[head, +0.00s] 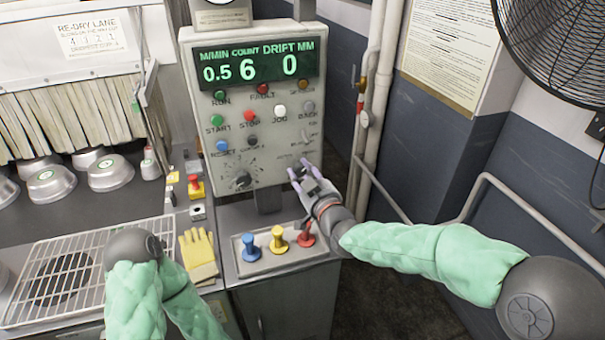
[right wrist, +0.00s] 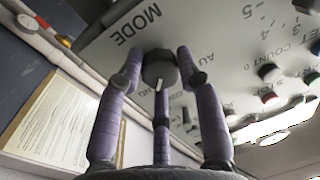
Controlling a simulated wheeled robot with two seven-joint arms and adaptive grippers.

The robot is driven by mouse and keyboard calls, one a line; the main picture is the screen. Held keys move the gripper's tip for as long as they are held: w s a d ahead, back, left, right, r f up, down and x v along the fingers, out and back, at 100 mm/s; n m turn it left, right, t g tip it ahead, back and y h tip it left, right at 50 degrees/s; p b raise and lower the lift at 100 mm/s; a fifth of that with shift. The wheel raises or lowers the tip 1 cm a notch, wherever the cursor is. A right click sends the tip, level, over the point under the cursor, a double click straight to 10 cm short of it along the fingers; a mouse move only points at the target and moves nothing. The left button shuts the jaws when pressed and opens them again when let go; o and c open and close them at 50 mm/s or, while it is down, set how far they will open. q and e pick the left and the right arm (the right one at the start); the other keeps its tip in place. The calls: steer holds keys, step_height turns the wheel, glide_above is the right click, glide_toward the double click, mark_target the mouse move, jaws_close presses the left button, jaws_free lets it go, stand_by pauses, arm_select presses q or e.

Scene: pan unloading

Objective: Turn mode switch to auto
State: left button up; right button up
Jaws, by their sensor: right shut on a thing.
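The mode switch (right wrist: 158,66) is a dark round knob with a pale pointer mark on the grey panel. In the right wrist view the word MODE is printed beside it, and a partly hidden label starting with "AU" is on its other side. My right gripper (head: 301,173) is at the lower right of the control panel (head: 278,178). In the right wrist view its purple fingers (right wrist: 160,78) are shut around the knob. In the head view the hand mostly hides the switch. My left arm shows at the lower left, but its gripper is not visible.
The panel has a lit display (head: 257,65), several coloured buttons and another dark knob (head: 242,179). Yellow gloves (head: 198,253) and a wire rack (head: 35,290) lie left. Pipes (head: 366,130) and a fan (head: 560,45) are right.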

steer(key=shift+f, duration=0.1)
steer(key=n, duration=0.3)
steer(key=shift+n, duration=0.3)
steer(key=n, duration=0.3)
steer(key=shift+g+h, duration=0.3)
steer(key=n+p, duration=0.1)
steer(key=n, duration=0.1)
steer(key=shift+a+n+p, duration=0.1)
steer(key=shift+n+p, duration=0.2)
steer(key=shift+n, duration=0.1)
steer(key=n+p, duration=0.1)
steer(key=n, duration=0.1)
steer(key=shift+n+h+p, duration=0.3)
steer(key=shift+h+p, duration=0.1)
steer(key=n+p, duration=0.2)
steer(key=n, duration=0.1)
steer(key=shift+h, duration=0.3)
steer(key=shift+s+n+p, duration=0.1)
steer(key=shift+n+p, duration=0.7)
steer(key=shift+n, duration=0.1)
steer(key=shift+f, duration=0.1)
